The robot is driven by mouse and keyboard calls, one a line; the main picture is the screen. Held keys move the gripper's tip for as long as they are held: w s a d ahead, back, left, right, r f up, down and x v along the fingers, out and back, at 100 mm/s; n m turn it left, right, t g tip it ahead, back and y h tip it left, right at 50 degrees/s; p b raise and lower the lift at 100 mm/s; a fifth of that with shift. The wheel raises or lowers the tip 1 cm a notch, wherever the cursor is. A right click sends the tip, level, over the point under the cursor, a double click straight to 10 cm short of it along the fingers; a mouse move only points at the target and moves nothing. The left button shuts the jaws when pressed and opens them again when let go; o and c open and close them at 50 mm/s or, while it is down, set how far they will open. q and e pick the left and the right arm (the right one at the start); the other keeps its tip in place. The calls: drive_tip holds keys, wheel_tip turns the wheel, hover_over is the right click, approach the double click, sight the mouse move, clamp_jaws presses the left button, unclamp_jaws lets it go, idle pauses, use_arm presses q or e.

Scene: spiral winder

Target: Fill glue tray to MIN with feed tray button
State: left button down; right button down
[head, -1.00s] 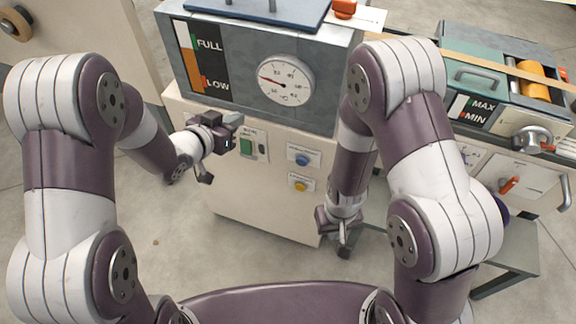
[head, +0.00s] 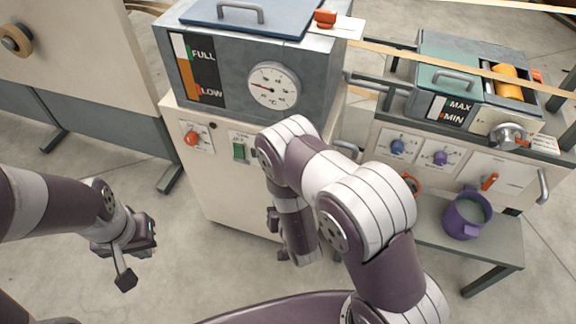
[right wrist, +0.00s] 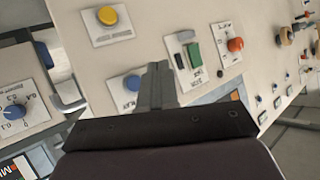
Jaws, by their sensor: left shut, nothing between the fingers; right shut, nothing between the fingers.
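The glue tray (head: 449,78) is a teal-lidded unit at the right of the head view. Its MAX/MIN gauge (head: 450,110) has an orange-red band low down; the exact level is too small to read. The cabinet front shows a yellow button (right wrist: 107,16) and a blue button (right wrist: 132,84) in the right wrist view; their labels are unreadable and my right arm covers them in the head view. My right gripper (right wrist: 157,72) is shut and empty, its fingers beside the blue button; contact cannot be told. My left gripper (head: 150,238) is shut and empty, left of the cabinet.
The heater tank (head: 215,85) with FULL/LOW gauge and dial (head: 273,86) stands on the cabinet. A purple jug (head: 465,215) stands on a low shelf at right. Floor around my left gripper is clear.

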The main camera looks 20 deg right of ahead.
idle(0.3)
drive_tip(key=w+d+b, duration=0.1)
drive_tip(key=w+d, duration=0.4)
drive_tip(key=w, duration=0.2)
drive_tip(key=shift+w, duration=0.2)
drive_tip(key=shift+w, duration=0.1)
idle(1.9)
drive_tip(key=shift+w+d, duration=0.25)
drive_tip(key=shift+w+d+r, duration=0.1)
drive_tip(key=shift+w+d, duration=0.1)
drive_tip(key=shift+w, duration=0.15)
idle(4.1)
